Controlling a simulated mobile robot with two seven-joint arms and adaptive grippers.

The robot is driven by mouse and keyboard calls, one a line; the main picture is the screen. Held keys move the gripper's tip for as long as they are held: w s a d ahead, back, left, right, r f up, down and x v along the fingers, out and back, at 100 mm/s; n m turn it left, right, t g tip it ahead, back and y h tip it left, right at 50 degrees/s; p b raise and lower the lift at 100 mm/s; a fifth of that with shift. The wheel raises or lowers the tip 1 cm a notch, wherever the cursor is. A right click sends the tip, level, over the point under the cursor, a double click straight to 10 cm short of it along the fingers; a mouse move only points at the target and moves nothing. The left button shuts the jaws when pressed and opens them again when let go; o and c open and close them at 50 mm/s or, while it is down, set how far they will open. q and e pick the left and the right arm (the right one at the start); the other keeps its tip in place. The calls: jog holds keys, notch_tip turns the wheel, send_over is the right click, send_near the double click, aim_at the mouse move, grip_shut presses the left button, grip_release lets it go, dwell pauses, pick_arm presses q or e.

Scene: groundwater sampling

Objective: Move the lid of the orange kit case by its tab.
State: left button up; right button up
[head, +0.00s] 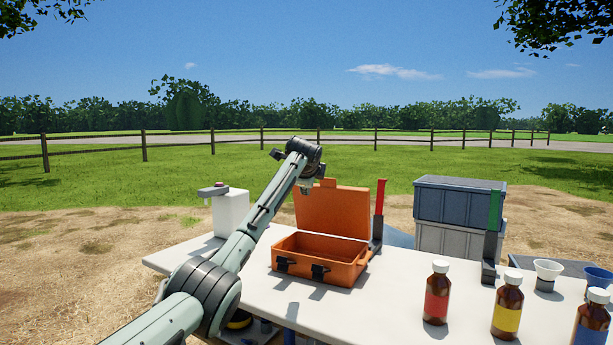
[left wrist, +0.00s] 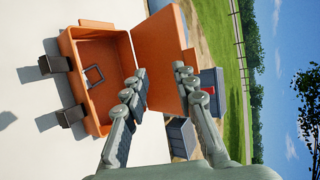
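The orange kit case (head: 318,272) stands open on the white table, with two black latches on its front. Its lid (head: 335,211) stands up at the back, with a small tab (head: 328,182) on its top edge. My left arm reaches up past the case, its wrist above the lid's top left corner. In the left wrist view my left gripper (left wrist: 160,72) has its fingers apart, with the lid (left wrist: 162,45) showing between and beyond them. I cannot tell whether they touch it. The open case (left wrist: 97,100) lies left of the fingers. My right gripper is out of view.
A red-handled tool (head: 379,197) stands close right of the lid. Brown bottles with red (head: 436,302) and yellow (head: 506,318) labels stand right. A green-handled item (head: 493,212) and grey crates (head: 458,202) are farther back.

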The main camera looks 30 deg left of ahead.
pick_arm(q)
jog(key=v, duration=1)
jog(key=shift+w+a, duration=0.1)
jog(key=shift+c, duration=0.3)
